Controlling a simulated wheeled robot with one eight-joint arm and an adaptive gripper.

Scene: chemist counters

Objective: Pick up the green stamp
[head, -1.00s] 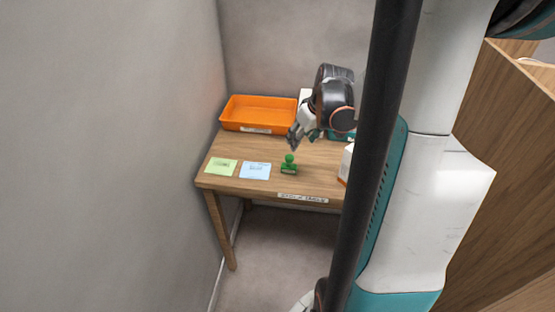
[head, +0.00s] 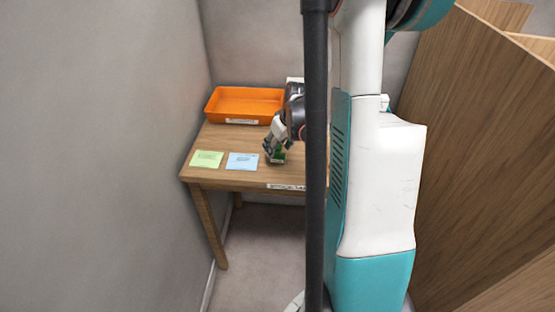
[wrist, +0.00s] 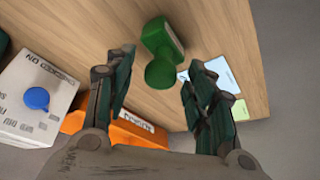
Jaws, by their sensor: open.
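The green stamp (wrist: 163,50) stands on the wooden table, seen from above in the wrist view, its round knob towards me. In the head view the stamp (head: 279,157) is partly hidden by my gripper (head: 271,147). In the wrist view my gripper (wrist: 155,90) is open, with its two dark green fingers apart. The stamp shows in the gap between and just beyond the fingertips. Nothing is held. I cannot tell whether a finger touches it.
A blue card (head: 242,161) and a green card (head: 207,159) lie left of the stamp on the table (head: 222,136). An orange tray (head: 246,102) stands at the back. A white box (wrist: 33,100) with a blue knob shows in the wrist view. A grey wall is at left.

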